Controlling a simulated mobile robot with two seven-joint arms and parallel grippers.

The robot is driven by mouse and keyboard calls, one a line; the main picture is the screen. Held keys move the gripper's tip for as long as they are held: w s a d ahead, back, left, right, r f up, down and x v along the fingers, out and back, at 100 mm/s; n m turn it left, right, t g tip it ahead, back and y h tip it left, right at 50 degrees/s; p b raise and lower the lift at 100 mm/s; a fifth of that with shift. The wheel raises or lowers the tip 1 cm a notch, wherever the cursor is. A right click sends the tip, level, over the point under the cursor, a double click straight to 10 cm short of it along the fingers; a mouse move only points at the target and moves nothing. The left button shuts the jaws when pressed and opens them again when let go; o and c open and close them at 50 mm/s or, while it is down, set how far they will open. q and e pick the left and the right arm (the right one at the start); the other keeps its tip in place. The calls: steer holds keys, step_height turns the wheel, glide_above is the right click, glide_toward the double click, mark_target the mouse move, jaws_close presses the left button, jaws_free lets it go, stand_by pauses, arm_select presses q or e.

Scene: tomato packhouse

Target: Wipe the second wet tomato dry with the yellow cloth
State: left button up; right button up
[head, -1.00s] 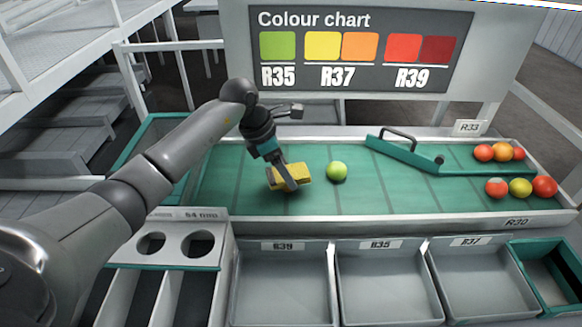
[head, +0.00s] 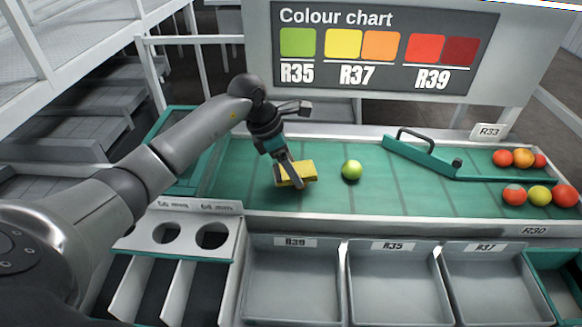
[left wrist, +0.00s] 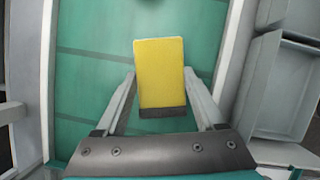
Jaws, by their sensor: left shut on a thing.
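My left gripper (head: 290,180) is shut on the yellow cloth (head: 302,172), a block-like pad over the left part of the green belt. In the left wrist view the cloth (left wrist: 160,72) sits between the two fingers (left wrist: 160,105). A green tomato (head: 352,170) with a bright sheen lies alone on the belt, just right of the cloth and apart from it. I cannot tell whether its surface is wet. My right gripper is not in view.
A green diverter bar with a handle (head: 420,155) crosses the belt (head: 400,200) to the right. Beyond it lie several red, orange and yellow-green tomatoes (head: 523,158). Grey bins (head: 290,285) line the front; a sizing panel with holes (head: 188,222) stands front left.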

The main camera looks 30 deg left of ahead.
mark_target(309, 168)
arm_select(q)
steer(key=shift+w+d+f+b, duration=0.2)
steer(key=shift+w+d, duration=0.4)
steer(key=shift+d, duration=0.2)
steer(key=shift+w+d+f+b, duration=0.1)
steer(key=shift+w+d+b, duration=0.1)
steer(key=shift+w+d, duration=0.5)
steer(key=shift+s, duration=0.1)
steer(key=shift+r, duration=0.1)
steer(key=shift+r+p, duration=2.25)
steer(key=shift+r, duration=0.95)
